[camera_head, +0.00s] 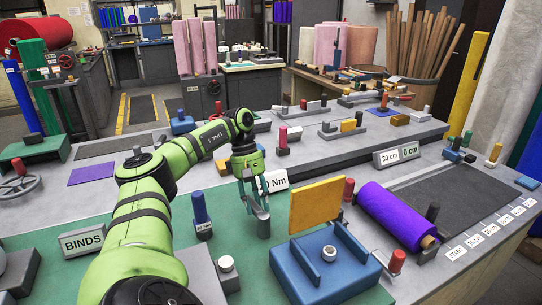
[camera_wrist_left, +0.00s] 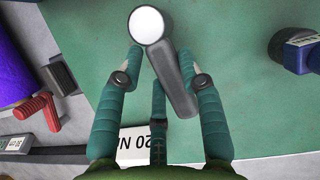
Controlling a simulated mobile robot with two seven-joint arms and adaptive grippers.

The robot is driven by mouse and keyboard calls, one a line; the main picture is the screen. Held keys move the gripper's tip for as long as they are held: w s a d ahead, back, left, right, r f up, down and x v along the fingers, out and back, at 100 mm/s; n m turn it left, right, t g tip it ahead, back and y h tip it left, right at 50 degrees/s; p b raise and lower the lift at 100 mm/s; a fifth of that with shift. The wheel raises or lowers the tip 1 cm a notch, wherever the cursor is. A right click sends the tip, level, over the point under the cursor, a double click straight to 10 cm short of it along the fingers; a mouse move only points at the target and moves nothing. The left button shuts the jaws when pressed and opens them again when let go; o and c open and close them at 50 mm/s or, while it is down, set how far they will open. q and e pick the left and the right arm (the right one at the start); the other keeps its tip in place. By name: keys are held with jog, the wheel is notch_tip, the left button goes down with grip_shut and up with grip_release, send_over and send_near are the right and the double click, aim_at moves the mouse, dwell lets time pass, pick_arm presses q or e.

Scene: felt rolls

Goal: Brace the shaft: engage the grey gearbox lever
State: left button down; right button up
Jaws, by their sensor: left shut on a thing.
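My left gripper (camera_head: 258,205) points down over the green mat near the middle of the head view. In the left wrist view its fingers (camera_wrist_left: 163,68) are closed on either side of a grey lever (camera_wrist_left: 178,85) with a round white end (camera_wrist_left: 147,25). In the head view the fingers largely hide what they hold; a grey piece (camera_head: 264,227) shows at their tips. I cannot tell how the lever meets its gearbox. My right gripper is not in view.
A blue block (camera_head: 305,275) with an upright yellow panel (camera_head: 316,203) stands right of the gripper, a purple roll (camera_head: 397,215) beyond it. A grey block with a white-topped post (camera_head: 227,264) is nearer.

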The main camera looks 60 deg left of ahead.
pick_arm(q)
jog(key=shift+w+m, duration=0.2)
jog(key=shift+m, duration=0.2)
dwell(0.3)
jog(key=c, duration=0.8)
grip_release()
jog(key=shift+v, duration=3.75)
jog(key=shift+w+d, duration=0.1)
jog(key=shift+w, duration=0.05)
